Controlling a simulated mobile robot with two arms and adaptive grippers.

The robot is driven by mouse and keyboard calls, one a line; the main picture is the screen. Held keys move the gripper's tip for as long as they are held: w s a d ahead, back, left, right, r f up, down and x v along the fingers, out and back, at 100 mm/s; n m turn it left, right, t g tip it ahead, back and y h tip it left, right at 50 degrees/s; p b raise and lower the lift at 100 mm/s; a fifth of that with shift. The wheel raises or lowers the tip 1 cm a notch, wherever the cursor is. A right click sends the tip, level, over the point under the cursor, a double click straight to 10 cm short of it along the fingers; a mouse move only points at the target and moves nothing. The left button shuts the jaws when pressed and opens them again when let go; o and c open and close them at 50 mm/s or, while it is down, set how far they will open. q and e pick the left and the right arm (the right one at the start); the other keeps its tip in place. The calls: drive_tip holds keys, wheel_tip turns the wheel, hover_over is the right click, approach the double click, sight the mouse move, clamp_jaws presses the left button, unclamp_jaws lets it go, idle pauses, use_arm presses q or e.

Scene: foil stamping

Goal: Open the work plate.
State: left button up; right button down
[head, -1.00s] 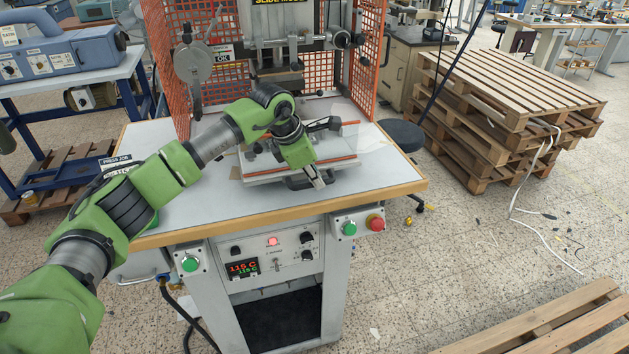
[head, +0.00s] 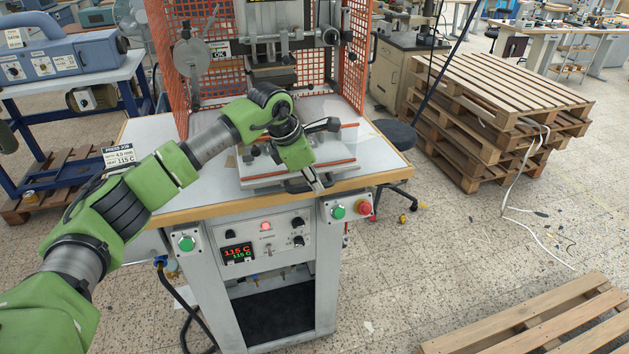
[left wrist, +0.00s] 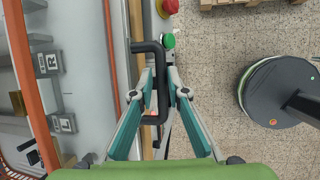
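The work plate (head: 262,184) is a pale flat slide with orange strips and a black C-shaped handle (head: 288,186) at its front. It lies on the press table, near the front edge. My left gripper (head: 317,188) is at the handle's right part in the head view. The exact finger contact is small to see. My right gripper is in neither view.
An orange mesh guard (head: 348,60) stands around the press head (head: 272,50). Green buttons and a red emergency button (head: 364,208) sit under the table's wooden front edge (head: 385,176). A dark stool (head: 393,134) and stacked pallets (head: 490,110) stand right.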

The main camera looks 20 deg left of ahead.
use_arm(q)
drive_tip(key=shift+o, duration=0.5)
drive_tip(key=shift+w, duration=0.1)
drive_tip(key=shift+a+r, duration=0.1)
drive_tip(key=shift+r, duration=0.05)
drive_tip(key=v, duration=1.1)
drive_tip(key=shift+r, duration=0.3)
